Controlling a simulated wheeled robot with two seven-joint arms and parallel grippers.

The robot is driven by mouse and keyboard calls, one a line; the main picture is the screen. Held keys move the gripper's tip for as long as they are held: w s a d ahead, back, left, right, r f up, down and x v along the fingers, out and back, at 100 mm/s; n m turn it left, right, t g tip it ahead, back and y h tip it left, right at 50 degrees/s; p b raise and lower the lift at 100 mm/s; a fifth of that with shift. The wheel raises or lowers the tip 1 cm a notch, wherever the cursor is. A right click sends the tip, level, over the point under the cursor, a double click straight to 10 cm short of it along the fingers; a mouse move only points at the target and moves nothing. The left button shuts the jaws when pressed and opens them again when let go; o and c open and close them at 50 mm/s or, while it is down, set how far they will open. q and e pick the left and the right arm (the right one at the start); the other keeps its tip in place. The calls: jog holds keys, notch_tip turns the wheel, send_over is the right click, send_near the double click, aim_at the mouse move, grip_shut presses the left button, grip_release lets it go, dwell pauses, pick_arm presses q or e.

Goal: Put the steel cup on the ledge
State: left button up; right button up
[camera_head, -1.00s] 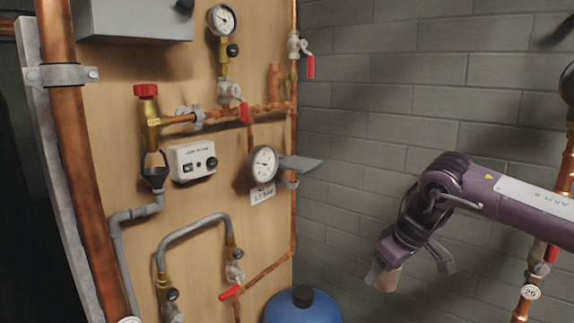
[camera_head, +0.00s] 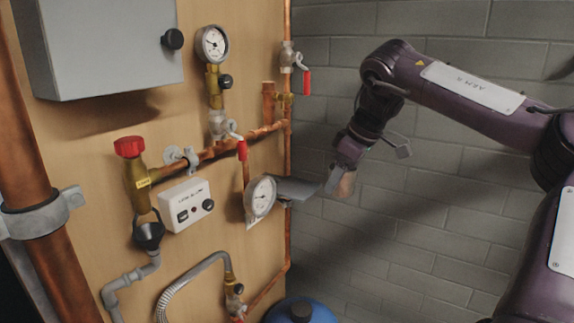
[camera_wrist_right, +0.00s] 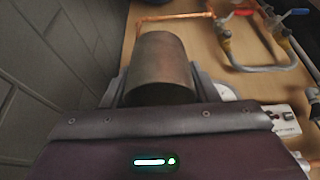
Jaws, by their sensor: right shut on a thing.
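The steel cup (camera_wrist_right: 163,68) is between the fingers of my right gripper in the right wrist view; its wall looks brownish there. In the head view the cup (camera_head: 346,184) shows only as a small piece at the tip of my right gripper (camera_head: 340,176). The gripper is shut on it. The ledge (camera_head: 298,188) is a small grey plate sticking out from the right edge of the board, beside a round gauge. The cup is just right of the ledge in the head view, near its height; I cannot tell the gap in depth. My left gripper is not in view.
A wooden board (camera_head: 105,150) carries copper pipes, a pressure gauge (camera_head: 213,44), a second gauge (camera_head: 261,197), red-handled valves and a grey box (camera_head: 108,45). A blue tank (camera_head: 298,312) stands below. The space before the grey brick wall (camera_head: 430,190) is open.

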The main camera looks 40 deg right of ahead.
jog(key=w+a+p, duration=0.1)
jog(key=w, duration=0.2)
jog(key=w+a+p, duration=0.1)
jog(key=w, duration=0.2)
jog(key=w+p, duration=0.2)
jog(key=w, duration=0.1)
jog(key=shift+w+a, duration=0.4)
jog(key=w+p, duration=0.2)
jog(key=w+a+p, duration=0.1)
jog(key=shift+w+f, duration=0.15)
jog(key=shift+f, duration=0.2)
jog(key=shift+w+a+f, duration=0.1)
jog(key=shift+f, duration=0.2)
jog(key=shift+d+f, duration=0.15)
jog(key=shift+d, duration=0.05)
jog(key=shift+s+f, duration=0.1)
jog(key=shift+s, duration=0.1)
jog(key=o, duration=0.7)
jog(key=shift+w+a, duration=0.1)
